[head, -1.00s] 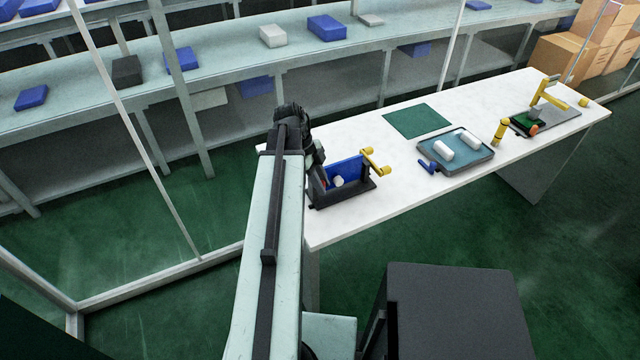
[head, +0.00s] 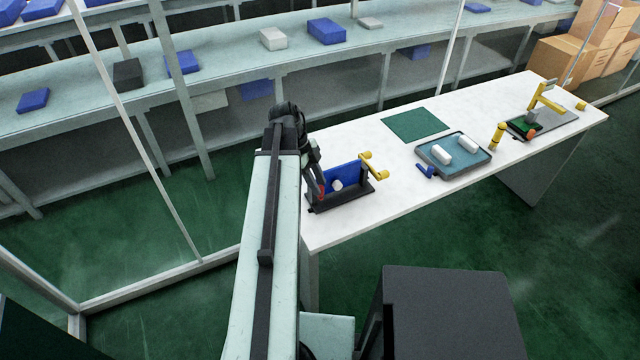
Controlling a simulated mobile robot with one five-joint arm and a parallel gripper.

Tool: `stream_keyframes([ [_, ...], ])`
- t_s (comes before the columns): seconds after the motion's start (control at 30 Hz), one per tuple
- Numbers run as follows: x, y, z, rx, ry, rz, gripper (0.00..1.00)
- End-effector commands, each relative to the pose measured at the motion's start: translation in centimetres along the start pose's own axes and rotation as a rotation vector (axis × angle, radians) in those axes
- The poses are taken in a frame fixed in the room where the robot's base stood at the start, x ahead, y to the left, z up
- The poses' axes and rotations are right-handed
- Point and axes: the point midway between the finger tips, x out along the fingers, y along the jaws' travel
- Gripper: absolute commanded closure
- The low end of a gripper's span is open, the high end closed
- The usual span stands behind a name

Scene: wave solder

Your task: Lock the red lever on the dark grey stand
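The dark grey stand (head: 347,199) sits at the near left end of the white table, with a blue panel (head: 345,176) upright in it and a small white round part in front of the panel. A small red piece (head: 321,190), likely the red lever, shows at the stand's left end, partly hidden. A yellow handle (head: 374,167) is at its right end. My gripper (head: 316,180) is at the left end of the stand, close to the red piece. It is dark and small, so I cannot tell whether its fingers are open or touch the lever.
A green mat (head: 415,125), a tray (head: 473,168) with white cylinders, a blue clamp (head: 425,171), a yellow post (head: 498,136) and a second fixture (head: 559,124) with a yellow arm stand further right. White table (head: 400,200) is bare between them.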

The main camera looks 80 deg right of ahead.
Motion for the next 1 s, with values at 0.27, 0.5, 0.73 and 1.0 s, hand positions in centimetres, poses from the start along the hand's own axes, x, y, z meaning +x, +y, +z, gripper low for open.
stream_keyframes([
  [0.27,-5.5,-0.1,-0.3,-0.002,-0.001,0.001,0.68],
  [0.5,-5.4,0.0,-0.2,0.0,0.0,0.002,0.68],
  [0.73,-5.3,-0.1,-0.2,0.0,0.0,0.002,0.68],
  [1.0,-8.5,3.2,8.2,-0.155,-0.001,-0.062,0.68],
])
